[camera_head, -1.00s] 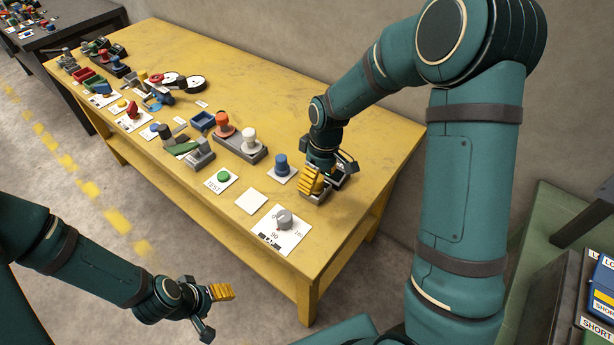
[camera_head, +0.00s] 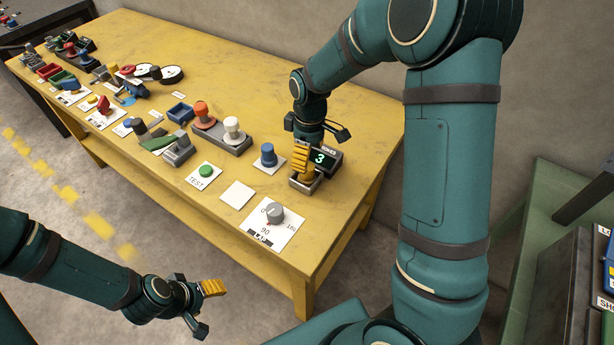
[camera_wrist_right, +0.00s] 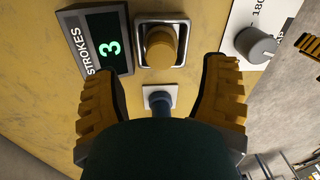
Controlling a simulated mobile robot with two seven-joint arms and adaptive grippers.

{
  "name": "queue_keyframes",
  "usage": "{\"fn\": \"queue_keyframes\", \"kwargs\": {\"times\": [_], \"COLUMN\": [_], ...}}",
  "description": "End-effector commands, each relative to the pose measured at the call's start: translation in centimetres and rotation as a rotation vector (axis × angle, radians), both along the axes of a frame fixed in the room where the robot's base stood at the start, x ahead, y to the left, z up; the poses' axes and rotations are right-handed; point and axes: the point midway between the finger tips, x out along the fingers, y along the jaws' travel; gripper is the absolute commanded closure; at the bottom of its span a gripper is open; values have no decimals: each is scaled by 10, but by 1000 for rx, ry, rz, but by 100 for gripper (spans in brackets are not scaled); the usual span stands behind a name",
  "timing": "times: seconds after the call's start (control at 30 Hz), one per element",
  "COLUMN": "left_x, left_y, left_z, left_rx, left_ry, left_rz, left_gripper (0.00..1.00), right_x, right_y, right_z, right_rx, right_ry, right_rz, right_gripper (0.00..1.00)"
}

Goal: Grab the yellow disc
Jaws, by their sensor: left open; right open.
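A dull yellow round piece (camera_wrist_right: 160,44), which I take for the yellow disc, sits in a square metal-rimmed holder (camera_wrist_right: 145,22) in the right wrist view. In the head view it shows low in the grey holder (camera_head: 306,178) near the table's right end, partly hidden by my finger. My right gripper (camera_head: 319,148) is open and empty above and beside the holder. In the wrist view its two yellow-padded fingers (camera_wrist_right: 160,90) stand wide apart, with the disc beyond their tips. My left gripper (camera_head: 207,308) is open and empty off the table's front edge.
A display (camera_head: 322,158) reading 3 stands against the holder. Several other fixtures fill the yellow table's (camera_head: 340,215) left part.

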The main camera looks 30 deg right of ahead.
Motion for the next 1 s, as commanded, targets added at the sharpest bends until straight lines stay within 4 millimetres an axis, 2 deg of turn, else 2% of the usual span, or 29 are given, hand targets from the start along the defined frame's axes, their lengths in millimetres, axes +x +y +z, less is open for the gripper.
{"fn": "queue_keyframes", "kwargs": {"times": [0.33,0.63,0.83,0.87,1.0], "left_x": [3,3,3,3,3], "left_y": [0,0,0,0,0], "left_z": [-16,-16,-16,-16,-16], "left_rx": [1,1,1,1,1], "left_ry": [-7,-8,-8,-8,-8], "left_rz": [2,2,2,2,2], "left_gripper": [39,39,39,39,39], "right_x": [-4,-4,-4,-4,-3], "right_y": [3,3,3,3,3], "right_z": [-45,-50,-50,-49,-49], "right_rx": [0,0,0,0,1], "right_ry": [3,0,0,0,-1], "right_rz": [-1,-1,0,-1,0], "right_gripper": [27,26,96,100,100]}}
